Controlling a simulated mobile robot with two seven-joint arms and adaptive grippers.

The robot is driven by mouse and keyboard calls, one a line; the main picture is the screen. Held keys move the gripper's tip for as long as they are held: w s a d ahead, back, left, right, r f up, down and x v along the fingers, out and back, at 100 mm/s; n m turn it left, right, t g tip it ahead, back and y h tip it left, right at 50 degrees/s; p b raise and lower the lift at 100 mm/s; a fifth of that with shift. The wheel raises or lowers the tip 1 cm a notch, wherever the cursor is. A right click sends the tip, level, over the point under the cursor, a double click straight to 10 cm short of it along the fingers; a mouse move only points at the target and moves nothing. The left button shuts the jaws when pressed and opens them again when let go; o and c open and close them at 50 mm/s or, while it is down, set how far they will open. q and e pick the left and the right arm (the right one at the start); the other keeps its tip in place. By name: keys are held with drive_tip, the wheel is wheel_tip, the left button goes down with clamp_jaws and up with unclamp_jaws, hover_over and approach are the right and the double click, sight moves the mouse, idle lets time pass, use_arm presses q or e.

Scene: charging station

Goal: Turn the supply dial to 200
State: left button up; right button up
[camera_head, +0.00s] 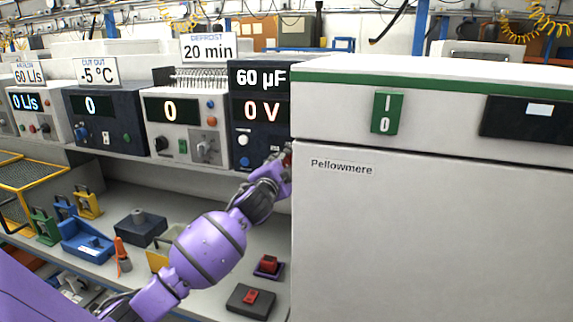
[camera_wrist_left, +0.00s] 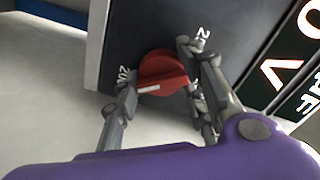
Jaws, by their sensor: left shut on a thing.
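The supply dial is a red round knob with a raised grip bar (camera_wrist_left: 162,72) on the dark front panel (camera_wrist_left: 150,35) in the left wrist view. Its white line lies on the side towards the printed 200 (camera_wrist_left: 122,76), which one finger partly covers. Another label beginning with 2 (camera_wrist_left: 203,33) is partly hidden by the other finger. My left gripper (camera_wrist_left: 158,66) is shut on the dial, a finger on each side. In the head view the gripper (camera_head: 283,158) reaches the dark unit (camera_head: 244,115), whose displays read 60 µF and 0 V; it mostly hides the dial. My right gripper is not in view.
A large white cabinet (camera_head: 430,230) marked Pellowmere stands close to the right of the gripper. Other units with zero readouts (camera_head: 172,122) line the shelf to the left. A blue tray (camera_head: 88,240), padlocks (camera_head: 88,203) and a red-button box (camera_head: 250,300) lie on the bench below.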

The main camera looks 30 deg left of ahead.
use_arm(q)
drive_tip(key=shift+d+r, duration=0.1)
drive_tip(key=shift+d, duration=0.05)
drive_tip(key=o, duration=1.1)
drive_tip(key=shift+s, duration=0.25)
drive_tip(key=v, duration=1.1)
drive_tip(key=shift+s+d, duration=0.2)
drive_tip(key=shift+d, duration=0.05)
